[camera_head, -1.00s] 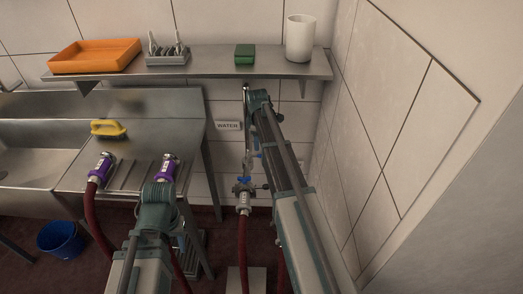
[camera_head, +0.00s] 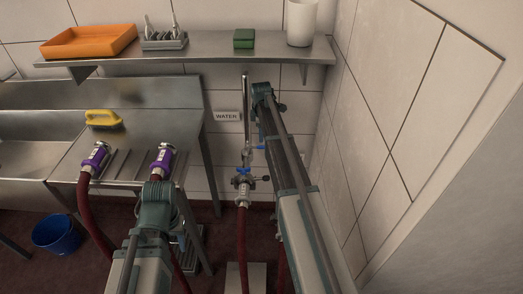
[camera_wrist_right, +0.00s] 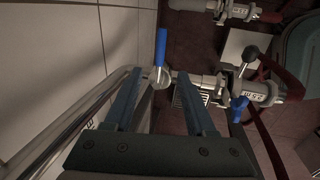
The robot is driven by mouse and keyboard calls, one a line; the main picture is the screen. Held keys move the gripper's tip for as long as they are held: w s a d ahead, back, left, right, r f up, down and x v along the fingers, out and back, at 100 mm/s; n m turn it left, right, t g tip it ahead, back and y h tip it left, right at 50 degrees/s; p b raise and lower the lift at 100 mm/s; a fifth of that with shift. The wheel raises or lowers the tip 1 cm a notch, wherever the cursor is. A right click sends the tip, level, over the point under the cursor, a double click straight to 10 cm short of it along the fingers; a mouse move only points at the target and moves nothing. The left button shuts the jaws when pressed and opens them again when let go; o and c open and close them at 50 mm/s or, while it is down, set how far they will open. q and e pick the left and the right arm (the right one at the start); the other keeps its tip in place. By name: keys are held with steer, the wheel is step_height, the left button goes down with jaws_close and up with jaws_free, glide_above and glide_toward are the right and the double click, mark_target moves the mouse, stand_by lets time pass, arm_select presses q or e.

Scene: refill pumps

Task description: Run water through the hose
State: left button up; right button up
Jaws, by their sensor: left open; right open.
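A steel water pipe (camera_head: 246,105) runs down the wall beside the WATER sign (camera_head: 227,116). Below it is a valve with a blue lever (camera_head: 242,171) and a dark red hose (camera_head: 242,240) hanging from its coupling. My right gripper (camera_wrist_right: 160,82) is open and empty. A blue handle (camera_wrist_right: 161,46) stands just ahead of its fingertips, and another blue lever (camera_wrist_right: 238,108) lies to their right. In the head view the right arm hides most of that gripper. Two purple hose couplings (camera_head: 96,158) (camera_head: 162,159) rest on the sink's drainboard. My left gripper (camera_head: 178,240) is mostly hidden by its arm, below the right-hand coupling.
A shelf (camera_head: 200,60) above holds an orange tray (camera_head: 88,41), a grey rack, a green block and a white container. A yellow brush (camera_head: 103,118) lies at the sink. A blue bucket (camera_head: 56,234) stands on the floor. A tiled wall (camera_head: 385,130) closes the right side.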

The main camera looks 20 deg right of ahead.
mark_target(262, 146)
steer(key=f+b, duration=0.2)
steer(key=f, duration=0.1)
steer(key=w+f+b, duration=0.1)
steer(key=f+b, duration=0.1)
steer(key=b, duration=0.1)
steer(key=f+b, duration=0.2)
steer(key=f, duration=0.1)
steer(key=shift+w+d+f, duration=0.25)
steer(key=shift+d+f, duration=0.05)
steer(key=shift+d, duration=0.05)
jaws_close()
stand_by(0.9)
